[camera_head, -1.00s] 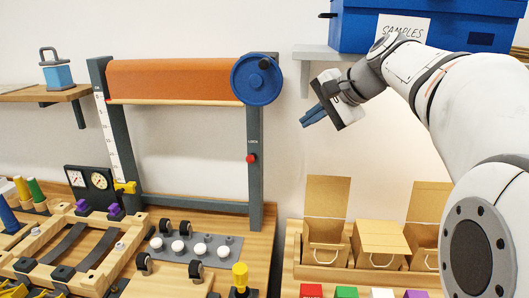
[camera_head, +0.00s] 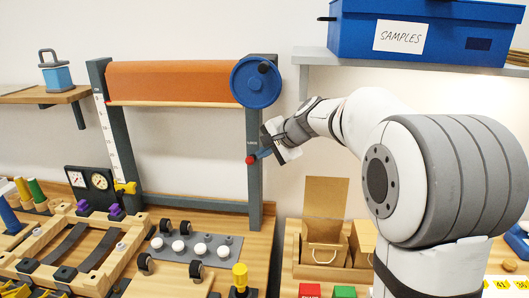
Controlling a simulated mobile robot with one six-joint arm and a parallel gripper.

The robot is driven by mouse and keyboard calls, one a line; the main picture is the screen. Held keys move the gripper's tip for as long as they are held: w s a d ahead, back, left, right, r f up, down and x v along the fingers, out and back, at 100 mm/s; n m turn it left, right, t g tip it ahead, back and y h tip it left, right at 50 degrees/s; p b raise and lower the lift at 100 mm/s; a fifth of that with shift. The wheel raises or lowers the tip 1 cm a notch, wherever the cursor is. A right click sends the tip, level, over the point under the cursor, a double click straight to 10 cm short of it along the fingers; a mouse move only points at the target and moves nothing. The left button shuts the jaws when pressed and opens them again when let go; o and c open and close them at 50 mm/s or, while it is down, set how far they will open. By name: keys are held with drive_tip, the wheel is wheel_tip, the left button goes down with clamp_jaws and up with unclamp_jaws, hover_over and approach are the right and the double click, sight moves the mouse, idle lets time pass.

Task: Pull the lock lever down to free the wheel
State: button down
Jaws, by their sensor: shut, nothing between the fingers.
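The wheel (camera_head: 252,88) is a blue disc with a dark knob, at the top right end of the dark frame that carries an orange roll (camera_head: 170,82). The lock lever shows as a red knob (camera_head: 250,160) on the frame's right post, below a small label. I cannot tell whether the fingertips touch the knob. The rest of the lever is too small to make out.
A blue SAMPLES box (camera_head: 430,30) stands on a shelf (camera_head: 312,56) above my arm. Small boxes (camera_head: 325,225) stand in a wooden tray below. A wooden jig (camera_head: 75,245) and a grey plate with white knobs (camera_head: 215,250) crowd the left counter.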

drive_tip(key=shift+w+a+f, duration=0.3)
drive_tip(key=shift+w+f, duration=0.05)
drive_tip(key=shift+f, duration=0.05)
drive_tip(key=shift+s+f+b, duration=0.15)
drive_tip(key=shift+f+b, duration=0.05)
drive_tip(key=shift+b, duration=0.85)
